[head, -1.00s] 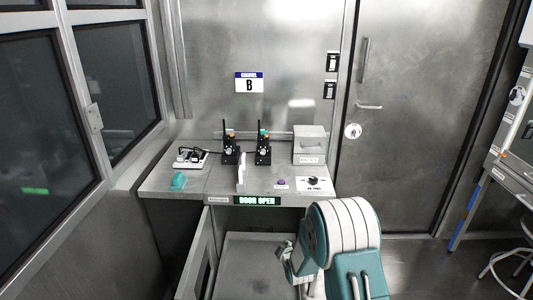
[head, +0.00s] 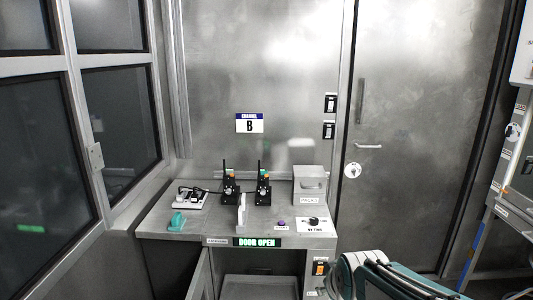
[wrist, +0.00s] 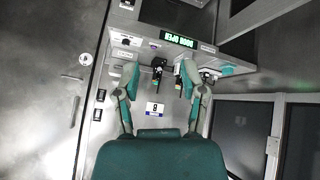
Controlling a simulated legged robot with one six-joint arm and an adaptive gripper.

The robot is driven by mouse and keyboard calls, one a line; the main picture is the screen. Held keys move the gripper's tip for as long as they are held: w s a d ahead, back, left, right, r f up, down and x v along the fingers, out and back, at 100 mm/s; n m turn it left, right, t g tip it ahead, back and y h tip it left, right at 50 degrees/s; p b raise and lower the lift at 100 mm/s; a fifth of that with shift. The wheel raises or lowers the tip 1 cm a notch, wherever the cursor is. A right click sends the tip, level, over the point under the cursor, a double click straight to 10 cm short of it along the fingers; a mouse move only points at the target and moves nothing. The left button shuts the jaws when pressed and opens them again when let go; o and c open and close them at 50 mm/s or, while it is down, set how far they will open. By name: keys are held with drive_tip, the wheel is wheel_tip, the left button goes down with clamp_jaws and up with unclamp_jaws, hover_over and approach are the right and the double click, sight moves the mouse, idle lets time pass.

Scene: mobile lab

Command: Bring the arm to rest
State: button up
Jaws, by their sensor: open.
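My arm shows in the head view as a folded white and teal link at the bottom right, beyond the counter's front right corner. My gripper is outside the head view. In the wrist view my gripper (wrist: 160,78) has its two teal-tipped fingers spread apart with nothing between them. The wrist picture is upside down: the "B" sign (wrist: 155,108) and the two radios appear between and beyond the fingers. The fingers look clear of the counter, though the exact distance cannot be told.
The counter (head: 190,222) holds two black radios (head: 231,185) (head: 264,185), a grey box (head: 309,185), a white charger (head: 190,198) and a teal object (head: 177,221). A "DOOR OPEN" display (head: 257,242) is on its front edge. A closed metal door (head: 410,150) stands at right.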

drive_tip(key=s+d+r+m+g, duration=0.1)
drive_tip(key=s+m, duration=0.1)
drive_tip(key=s, duration=0.7)
drive_tip(key=s+r+m+g, duration=0.1)
drive_tip(key=s+m, duration=0.1)
drive_tip(key=s, duration=0.7)
drive_tip(key=shift+d+r, duration=0.35)
idle(1.0)
